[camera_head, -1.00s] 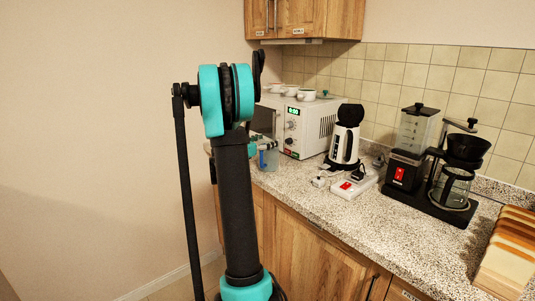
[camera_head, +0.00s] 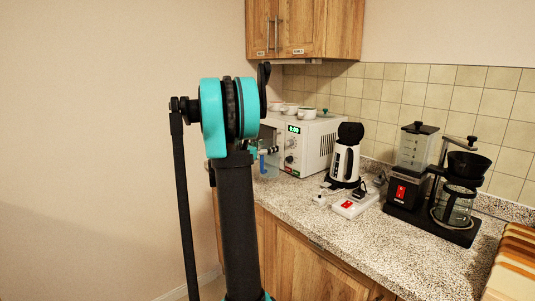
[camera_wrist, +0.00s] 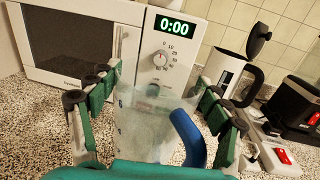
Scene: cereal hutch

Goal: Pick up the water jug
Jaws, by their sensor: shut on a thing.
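The water jug (camera_wrist: 143,128) is a clear, see-through jug with scale marks and a blue handle on its right side. In the wrist view it stands upright between the fingers of my gripper (camera_wrist: 155,90), which is shut on it from left and right. Its base is hidden behind the green part of my gripper. In the head view the jug (camera_head: 269,164) shows small beside the microwave, partly hidden by my arm. I cannot tell clearly whether its base touches the counter.
A white microwave (camera_head: 315,148) with cups on top stands just behind the jug. A white kettle (camera_head: 344,163), a power strip (camera_head: 355,203) and a coffee maker (camera_head: 456,196) stand to the right. Bread slices (camera_head: 517,262) lie at the front right. A wall cabinet (camera_head: 330,30) hangs above.

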